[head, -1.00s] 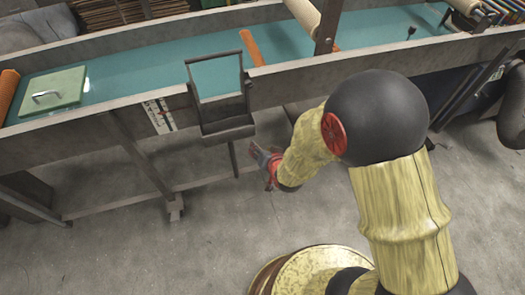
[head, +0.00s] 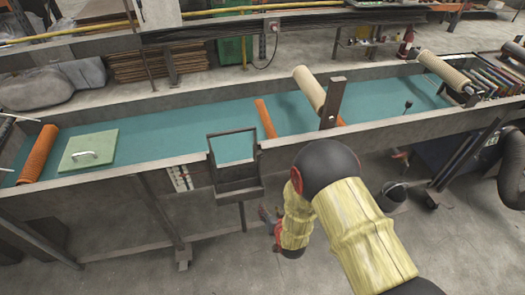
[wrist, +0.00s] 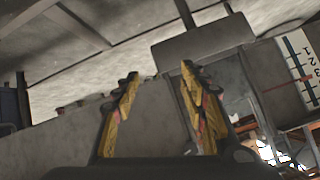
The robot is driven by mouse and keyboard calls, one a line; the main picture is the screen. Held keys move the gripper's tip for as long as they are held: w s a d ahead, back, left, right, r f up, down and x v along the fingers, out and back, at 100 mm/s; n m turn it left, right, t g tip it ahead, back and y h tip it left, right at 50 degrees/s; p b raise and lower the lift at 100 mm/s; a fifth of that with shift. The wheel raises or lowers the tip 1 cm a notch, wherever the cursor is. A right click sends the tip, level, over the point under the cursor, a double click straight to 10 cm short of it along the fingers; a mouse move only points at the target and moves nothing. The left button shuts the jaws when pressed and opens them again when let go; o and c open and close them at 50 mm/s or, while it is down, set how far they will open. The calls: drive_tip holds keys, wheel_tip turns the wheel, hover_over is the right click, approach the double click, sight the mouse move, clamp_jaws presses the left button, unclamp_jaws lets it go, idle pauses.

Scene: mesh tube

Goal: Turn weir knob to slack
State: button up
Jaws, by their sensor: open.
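A dark grey metal weir box (head: 236,188) hangs on the front wall of the long trough, with a thin rod (head: 242,216) below it. I cannot make out a knob on it for certain. My gripper (head: 266,214) is low in front of the trough, just right of the rod, partly hidden by my arm. In the wrist view my gripper (wrist: 158,74) has its two yellow fingers apart with nothing between them. A grey box-like part (wrist: 203,43), probably the weir box, lies beyond the fingertips. No contact shows.
The trough (head: 330,133) holds teal liquid. A scale plate (head: 180,178) is left of the box and also shows in the wrist view (wrist: 300,65). A green lid (head: 88,150), orange rollers (head: 38,155) and a bucket (head: 391,193) are nearby. Open floor lies in front.

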drive_tip(key=w+r+n+t+p, duration=0.2)
drive_tip(key=w+r+n+t, duration=0.15)
drive_tip(key=w+r, duration=0.2)
drive_tip(key=n+t+y, duration=0.1)
drive_tip(key=t+y, duration=0.1)
drive_tip(key=t, duration=0.2)
approach(261, 157)
drive_tip(key=shift+g, duration=0.25)
drive_tip(key=b+x, duration=0.1)
drive_tip(key=x, duration=0.6)
drive_tip(key=shift+w+a+r, duration=0.1)
drive_tip(key=shift+w+r, duration=0.05)
drive_tip(key=shift+w, duration=0.15)
drive_tip(key=shift+c, duration=1.1)
clamp_jaws()
